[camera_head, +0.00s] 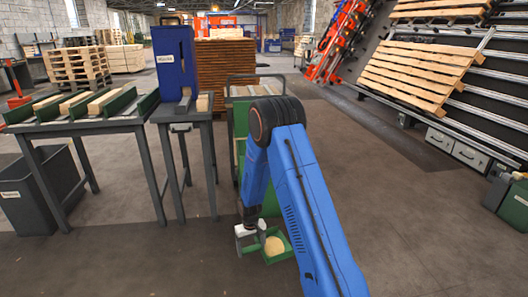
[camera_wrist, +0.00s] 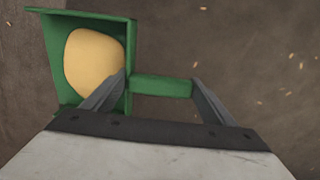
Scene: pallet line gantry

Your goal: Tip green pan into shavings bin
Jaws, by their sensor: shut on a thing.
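The green pan (camera_wrist: 131,50) has raised sides and holds a smooth tan heap (camera_wrist: 92,65). My gripper (camera_wrist: 160,80) is shut on the pan's green handle (camera_wrist: 162,87), with one finger at each end of it. In the head view my gripper (camera_head: 248,238) and the pan (camera_head: 270,258) are low in front of the green cart, with the heap inside the pan. A dark grey bin (camera_head: 30,205) with a small label stands under the left table. A green and dark box (camera_head: 516,208) with a label is at the right edge. I cannot read either label.
A grey table (camera_head: 92,126) bears green rails with wood blocks. Beside it a small stand (camera_head: 190,112) carries a blue labelled panel (camera_head: 174,62). A cart (camera_head: 243,85) stands behind my arm. A pallet rack is at right. The middle floor is clear; small chips lie on it.

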